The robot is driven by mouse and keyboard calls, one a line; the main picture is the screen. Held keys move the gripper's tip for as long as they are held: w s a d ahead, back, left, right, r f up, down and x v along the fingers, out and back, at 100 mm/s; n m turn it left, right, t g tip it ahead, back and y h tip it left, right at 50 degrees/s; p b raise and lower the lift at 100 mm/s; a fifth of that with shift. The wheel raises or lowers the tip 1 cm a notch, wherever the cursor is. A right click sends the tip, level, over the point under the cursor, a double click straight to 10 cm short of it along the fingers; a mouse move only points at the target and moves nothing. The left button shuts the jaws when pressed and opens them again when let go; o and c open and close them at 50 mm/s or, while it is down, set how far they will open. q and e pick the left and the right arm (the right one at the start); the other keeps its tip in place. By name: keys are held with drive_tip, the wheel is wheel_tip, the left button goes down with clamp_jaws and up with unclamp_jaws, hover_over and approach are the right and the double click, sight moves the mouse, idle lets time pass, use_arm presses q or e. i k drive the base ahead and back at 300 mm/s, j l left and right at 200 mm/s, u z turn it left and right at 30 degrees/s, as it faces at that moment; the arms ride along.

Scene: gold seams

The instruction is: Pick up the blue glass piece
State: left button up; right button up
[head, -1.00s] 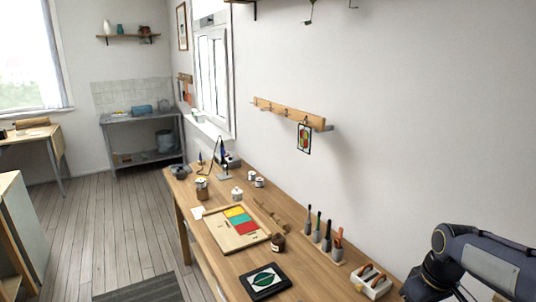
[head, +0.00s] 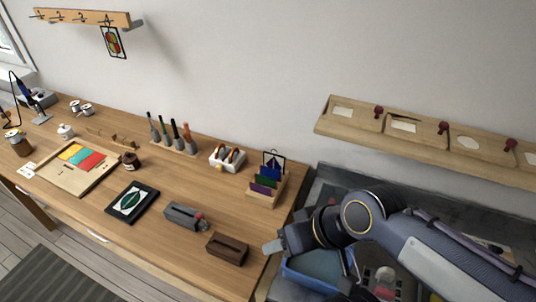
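A blue glass piece (head: 270,174) stands upright in a small wooden rack (head: 255,202) near the right end of the bench. A green piece (head: 266,182) and a purple piece (head: 263,190) stand in front of it and hide its lower part. My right gripper (head: 272,246) is at the bench's right edge, below and in front of the rack, apart from the glass. Its fingers are too small to tell whether they are open. My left gripper is not in view.
A brown block (head: 227,249) and a grey tool (head: 185,216) lie left of my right gripper. A white caddy (head: 228,161) stands left of the rack. A wooden shelf (head: 430,142) juts from the wall. A blue bin (head: 316,270) sits right of the bench.

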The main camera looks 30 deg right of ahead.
sight(275, 173)
drive_tip(key=z, duration=1.15)
